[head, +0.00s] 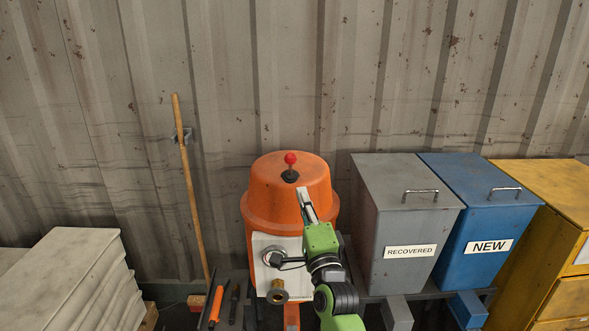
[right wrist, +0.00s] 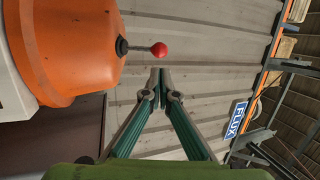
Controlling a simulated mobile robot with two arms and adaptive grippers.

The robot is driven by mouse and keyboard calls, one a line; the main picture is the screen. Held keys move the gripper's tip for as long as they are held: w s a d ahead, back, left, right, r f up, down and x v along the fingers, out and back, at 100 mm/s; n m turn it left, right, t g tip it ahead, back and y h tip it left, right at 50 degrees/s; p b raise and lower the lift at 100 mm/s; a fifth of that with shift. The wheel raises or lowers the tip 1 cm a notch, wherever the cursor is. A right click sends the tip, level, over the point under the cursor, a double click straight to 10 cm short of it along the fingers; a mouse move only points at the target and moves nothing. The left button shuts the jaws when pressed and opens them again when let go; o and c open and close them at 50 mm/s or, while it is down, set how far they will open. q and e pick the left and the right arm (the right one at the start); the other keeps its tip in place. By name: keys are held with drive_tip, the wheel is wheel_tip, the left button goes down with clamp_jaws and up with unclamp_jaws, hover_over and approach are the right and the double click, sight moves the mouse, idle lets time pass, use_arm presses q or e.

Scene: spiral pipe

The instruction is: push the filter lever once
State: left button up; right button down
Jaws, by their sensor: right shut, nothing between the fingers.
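The filter lever is a short dark stick with a red ball knob (head: 290,158). It stands upright on top of the orange machine (head: 262,205) in the head view. In the right wrist view the red knob (right wrist: 159,49) and its stick reach out from the orange body (right wrist: 70,45). My right gripper (head: 302,191) is shut and empty. It is in front of the orange machine, just right of and below the lever in the head view. In the right wrist view its closed fingertips (right wrist: 159,73) are close to the knob with a small gap showing. My left gripper is out of view.
A grey bin marked RECOVERED (head: 400,225) and a blue bin marked NEW (head: 480,230) stand right of the machine. A wooden pole (head: 187,180) leans on the corrugated wall (head: 230,80). Pale stacked slabs (head: 75,275) are at left. The space above the lever is clear.

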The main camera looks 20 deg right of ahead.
sight(292, 163)
drive_tip(key=p+x, duration=0.1)
drive_tip(key=x, duration=0.8)
drive_tip(key=shift+w+r, duration=0.1)
drive_tip(key=shift+w, duration=0.1)
drive_tip(key=shift+d+p, duration=0.1)
drive_tip(key=shift+p, duration=0.3)
